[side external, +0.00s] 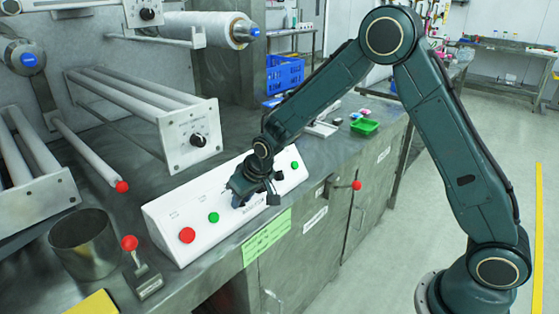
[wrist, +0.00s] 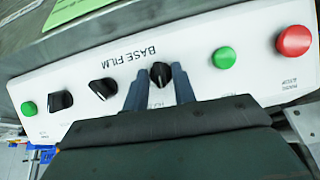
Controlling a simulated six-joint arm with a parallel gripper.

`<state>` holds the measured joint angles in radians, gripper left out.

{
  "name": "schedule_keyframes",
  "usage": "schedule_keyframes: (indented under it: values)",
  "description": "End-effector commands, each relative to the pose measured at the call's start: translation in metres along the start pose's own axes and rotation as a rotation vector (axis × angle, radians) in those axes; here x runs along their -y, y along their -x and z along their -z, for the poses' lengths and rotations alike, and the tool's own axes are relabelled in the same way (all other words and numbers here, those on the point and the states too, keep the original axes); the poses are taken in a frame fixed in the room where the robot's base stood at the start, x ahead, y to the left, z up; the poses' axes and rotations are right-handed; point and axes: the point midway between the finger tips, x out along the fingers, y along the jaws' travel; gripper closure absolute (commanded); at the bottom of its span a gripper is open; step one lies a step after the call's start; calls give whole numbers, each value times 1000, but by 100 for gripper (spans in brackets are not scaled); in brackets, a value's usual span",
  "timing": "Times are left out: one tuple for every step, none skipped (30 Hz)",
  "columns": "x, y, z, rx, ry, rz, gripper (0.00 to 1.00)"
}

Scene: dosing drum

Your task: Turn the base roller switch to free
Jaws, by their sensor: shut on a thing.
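A white sloped control panel (side external: 172,216) stands on the bench in the side view. In the wrist view the panel (wrist: 200,93) reads "BASE FILM" and carries three black rotary knobs: one at the left (wrist: 60,101), a middle one (wrist: 103,88) and one at the right (wrist: 160,74). My gripper (wrist: 160,88) has its two fingers on either side of the right knob, shut on it. The label under this knob is mostly hidden by the fingers, so I cannot read it. In the side view my gripper (side external: 255,190) is down at the panel and hides much of the knobs.
Green buttons (wrist: 28,108) (wrist: 223,58) and a red button (wrist: 293,41) flank the knobs. A metal pot (side external: 84,243) and a red-tipped lever (side external: 130,243) stand left of the panel. A roller frame (side external: 190,135) is behind it. A green tray (side external: 365,126) lies farther right.

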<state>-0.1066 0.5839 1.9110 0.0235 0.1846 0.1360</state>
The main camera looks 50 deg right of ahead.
Motion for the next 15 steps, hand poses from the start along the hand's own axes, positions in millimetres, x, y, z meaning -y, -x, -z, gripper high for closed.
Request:
schedule_keyframes:
  values:
    - [2, 0, 0, 0, 43, -21, 96]
    - [3, 0, 0, 0, 68, -34, 96]
    - [3, 0, 0, 0, 102, -53, 96]
    - [3, 0, 0, 1, 127, -66, 96]
    - [3, 0, 0, 1, 152, -80, 96]
    - [4, 0, -1, 1, 185, -98, 96]
    - [4, 0, -1, 1, 209, -111, 96]
    - [4, 0, -1, 1, 233, -125, 96]
    - [4, 0, -1, 1, 264, -142, 96]
    - [5, 0, -1, 1, 287, -153, 96]
    - [5, 0, -1, 1, 308, -166, 96]
    - [5, 0, -1, 1, 336, -180, 96]
    - [5, 0, -1, 0, 356, -192, 96]
    - [5, 0, -1, 0, 374, -201, 96]
    - [5, 0, -1, 0, 397, -215, 96]
